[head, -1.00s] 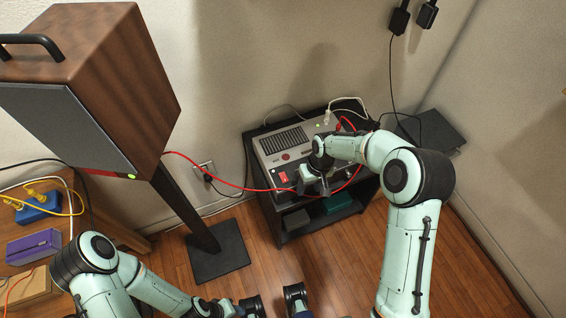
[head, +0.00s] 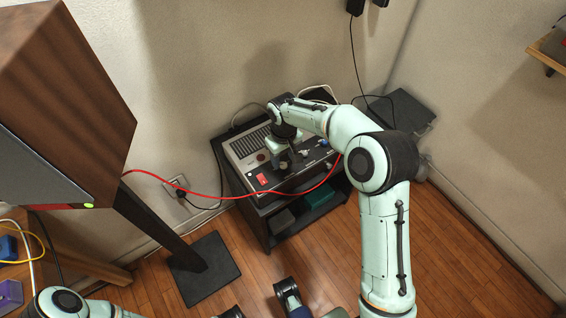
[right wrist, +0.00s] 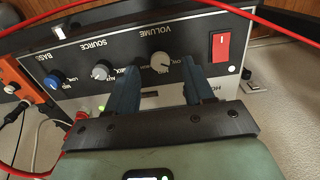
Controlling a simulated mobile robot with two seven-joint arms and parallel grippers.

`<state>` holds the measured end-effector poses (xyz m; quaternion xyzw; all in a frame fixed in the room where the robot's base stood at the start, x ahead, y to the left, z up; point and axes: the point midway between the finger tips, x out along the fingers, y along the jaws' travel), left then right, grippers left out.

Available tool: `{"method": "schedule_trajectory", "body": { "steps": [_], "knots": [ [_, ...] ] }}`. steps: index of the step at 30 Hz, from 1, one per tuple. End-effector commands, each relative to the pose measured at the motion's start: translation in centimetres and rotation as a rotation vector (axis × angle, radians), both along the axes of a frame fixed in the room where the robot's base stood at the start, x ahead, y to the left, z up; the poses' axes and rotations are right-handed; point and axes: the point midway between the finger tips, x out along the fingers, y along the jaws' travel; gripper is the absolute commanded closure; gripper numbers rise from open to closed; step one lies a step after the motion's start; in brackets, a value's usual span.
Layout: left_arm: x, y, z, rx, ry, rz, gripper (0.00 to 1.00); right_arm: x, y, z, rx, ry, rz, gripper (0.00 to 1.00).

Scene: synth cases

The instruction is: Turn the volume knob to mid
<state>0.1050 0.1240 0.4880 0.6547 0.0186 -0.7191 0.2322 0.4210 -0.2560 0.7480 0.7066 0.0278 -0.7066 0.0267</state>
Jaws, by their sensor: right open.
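The volume knob (right wrist: 161,63) is a small grey knob on the dark front panel of the amplifier (right wrist: 75,55), which appears upside down in the right wrist view. I cannot read where its pointer stands. My right gripper (right wrist: 160,78) is open, with one blue finger on each side of the knob in that view; I cannot tell whether either touches it. In the head view, the right gripper (head: 288,160) is at the panel of the amplifier (head: 246,146) and partly hides its controls.
A red rocker switch (right wrist: 220,47) is beside the volume knob. On the other side are the source knob (right wrist: 103,70) and the blue bass knob (right wrist: 56,82). A red cable (head: 225,197) hangs across the amplifier's front. A speaker (head: 60,90) stands at the left.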

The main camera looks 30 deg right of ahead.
Motion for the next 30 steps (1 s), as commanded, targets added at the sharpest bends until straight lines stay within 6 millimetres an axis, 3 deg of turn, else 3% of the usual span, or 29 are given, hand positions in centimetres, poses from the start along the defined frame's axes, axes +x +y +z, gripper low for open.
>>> {"method": "schedule_trajectory", "body": {
  "steps": [6,17,21,22,30],
  "knots": [
    [0.2,0.0,-0.4,0.001,-0.005,0.001,0.57,0.0,0.0,-2.5,0.001,0.0,0.0,0.48],
    [0.2,0.0,-0.4,0.001,-0.006,0.001,0.57,0.0,0.0,-2.8,0.001,-0.002,0.0,0.48],
    [0.2,0.0,-0.4,0.001,-0.006,0.001,0.57,0.0,0.0,-2.8,0.001,-0.001,0.0,0.93],
    [0.2,0.0,-0.4,0.001,-0.006,0.001,0.57,0.0,0.0,-2.8,0.001,-0.001,0.0,1.0],
    [0.2,0.0,-0.3,0.001,-0.005,0.001,0.57,0.0,0.0,-2.8,0.0,-0.001,-0.015,1.0]
  ]
}}
